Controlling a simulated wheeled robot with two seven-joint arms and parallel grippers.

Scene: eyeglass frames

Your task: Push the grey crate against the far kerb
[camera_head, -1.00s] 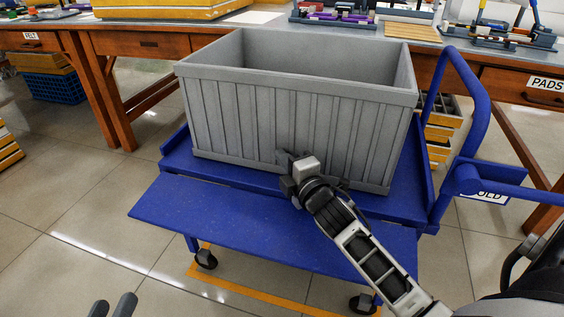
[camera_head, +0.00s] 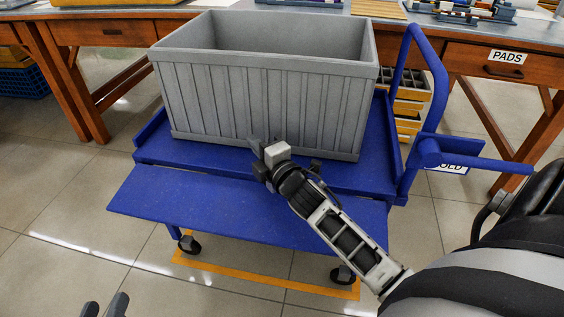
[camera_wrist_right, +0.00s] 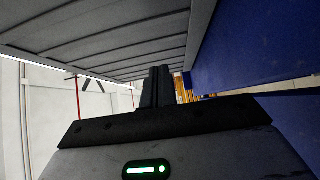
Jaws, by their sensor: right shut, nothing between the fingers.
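The grey crate (camera_head: 270,105) stands upright and open-topped on the blue cart deck (camera_head: 215,155). A bare strip of deck lies in front of it. The crate hides the deck's far edge, so I cannot see the far kerb or any gap there. My right gripper (camera_head: 256,147) is shut and empty, at the low front face of the crate near its middle. In the right wrist view its fingers (camera_wrist_right: 160,87) lie close alongside the ribbed crate wall (camera_wrist_right: 110,35); contact is unclear. My left gripper (camera_head: 105,306) is open and empty at the bottom left, away from the cart.
A blue flap (camera_head: 240,205) extends from the cart's front. A blue handle (camera_head: 437,80) rises at the right. A wooden workbench (camera_head: 120,33) stands behind the cart, with a PADS label (camera_head: 505,57). The tiled floor at the left is clear.

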